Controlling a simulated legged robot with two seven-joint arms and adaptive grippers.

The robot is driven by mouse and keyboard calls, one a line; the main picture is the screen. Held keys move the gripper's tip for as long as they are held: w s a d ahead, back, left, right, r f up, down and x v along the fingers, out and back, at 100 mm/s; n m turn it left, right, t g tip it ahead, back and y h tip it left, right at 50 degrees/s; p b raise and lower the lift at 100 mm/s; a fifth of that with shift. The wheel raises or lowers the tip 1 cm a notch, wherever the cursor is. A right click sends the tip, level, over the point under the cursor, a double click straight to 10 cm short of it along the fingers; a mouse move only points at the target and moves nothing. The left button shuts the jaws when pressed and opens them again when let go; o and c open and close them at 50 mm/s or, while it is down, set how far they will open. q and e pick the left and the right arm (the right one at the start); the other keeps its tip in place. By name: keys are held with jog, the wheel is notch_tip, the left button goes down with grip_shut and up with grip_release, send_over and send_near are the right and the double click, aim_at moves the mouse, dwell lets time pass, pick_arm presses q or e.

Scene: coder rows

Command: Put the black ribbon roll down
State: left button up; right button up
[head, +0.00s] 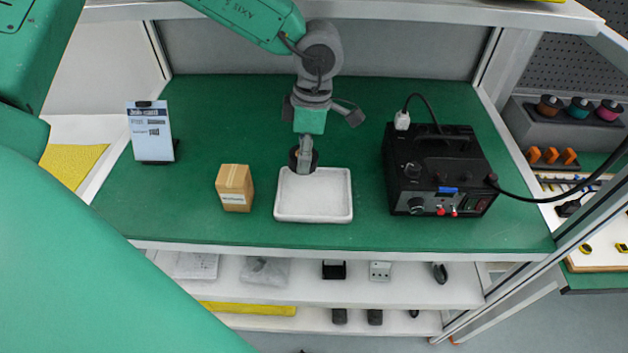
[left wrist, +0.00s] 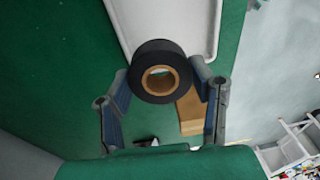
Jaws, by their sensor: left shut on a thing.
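The black ribbon roll (head: 294,157) has a brown cardboard core that shows in the left wrist view (left wrist: 160,52). My left gripper (head: 306,154) is shut on the roll, pointing down, with a finger at either side of it. In the head view the roll appears at the back edge of a white tray (head: 313,212), partly hidden by the gripper. I cannot tell how high it is above the green mat. The tray looks empty, and it also shows in the left wrist view (left wrist: 190,22). My right gripper is not in view.
A small cardboard box (head: 235,188) stands left of the tray. A black power unit (head: 436,175) with a cable stands to the right. A label stand (head: 150,131) is at the far left. The green mat (head: 330,100) is clear behind the roll.

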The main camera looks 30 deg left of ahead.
pick_arm(q)
jog(key=shift+s+d+r+n+t+h+p, duration=0.2)
jog(key=shift+s+d+r+n+h, duration=0.05)
jog(key=shift+d+r+n, duration=0.35)
jog(key=shift+s+d+r+n+t+h+p, duration=0.2)
jog(key=shift+d+r+n+h, duration=0.05)
jog(key=shift+d+r+n, duration=0.3)
jog(key=shift+d, duration=0.2)
send_over(315, 195)
jog(key=shift+n, duration=0.25)
notch_tip(315, 195, down, 6)
jog(key=shift+w+r, duration=0.1)
jog(key=shift+r, duration=0.05)
jog(key=f, duration=0.3)
jog(key=shift+a+f, duration=0.25)
jog(key=shift+a, duration=0.05)
jog(key=shift+f, duration=0.35)
jog(key=shift+c, duration=0.7)
jog(key=shift+d, duration=0.15)
jog(key=o, duration=1.4)
jog(key=shift+r, duration=0.1)
